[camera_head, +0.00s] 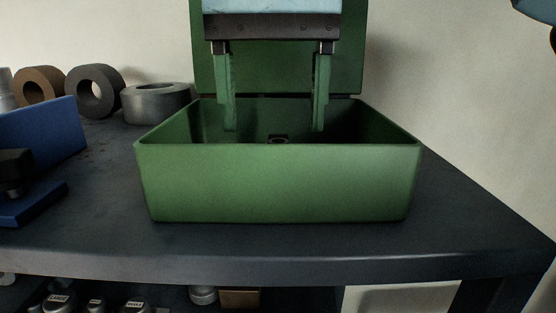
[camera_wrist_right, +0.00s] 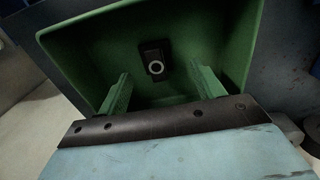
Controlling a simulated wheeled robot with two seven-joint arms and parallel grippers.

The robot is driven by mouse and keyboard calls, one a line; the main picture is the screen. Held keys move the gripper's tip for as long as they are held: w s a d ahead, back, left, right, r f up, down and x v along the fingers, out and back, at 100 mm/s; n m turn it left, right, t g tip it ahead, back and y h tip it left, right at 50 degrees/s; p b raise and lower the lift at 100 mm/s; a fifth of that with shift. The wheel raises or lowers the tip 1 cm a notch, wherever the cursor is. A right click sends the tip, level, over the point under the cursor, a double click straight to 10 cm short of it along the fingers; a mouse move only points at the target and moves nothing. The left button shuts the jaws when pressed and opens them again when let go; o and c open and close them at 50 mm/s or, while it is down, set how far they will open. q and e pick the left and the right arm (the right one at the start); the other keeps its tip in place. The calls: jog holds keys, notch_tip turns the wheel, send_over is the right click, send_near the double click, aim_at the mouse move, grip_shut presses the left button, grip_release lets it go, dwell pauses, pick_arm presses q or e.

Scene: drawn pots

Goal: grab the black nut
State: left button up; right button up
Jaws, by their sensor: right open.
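The black nut (camera_wrist_right: 156,68) lies on the floor of the green box (camera_head: 280,185). In the head view only a small dark part of the nut (camera_head: 278,138) shows over the box's front wall. In the right wrist view it sits ahead of the fingertips, between their lines, with a pale ring around its hole. My right gripper (camera_head: 274,128) points down into the box from above, its green fingers apart and empty. The fingers also show in the right wrist view (camera_wrist_right: 160,80). They do not touch the nut. My left gripper is not clearly in view.
The box's lid (camera_head: 280,75) stands open behind the gripper. The box walls surround the nut. Several metal rings (camera_head: 155,103) and a blue object (camera_head: 45,132) stand left on the dark table (camera_head: 270,245). The table right of the box is clear.

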aim_at(279, 141)
jog(key=f, duration=0.3)
jog(key=shift+d+f, duration=0.25)
jog(key=shift+d, duration=0.1)
jog(key=shift+f+p, duration=0.3)
jog(key=shift+f, duration=0.25)
jog(key=c, duration=1.4)
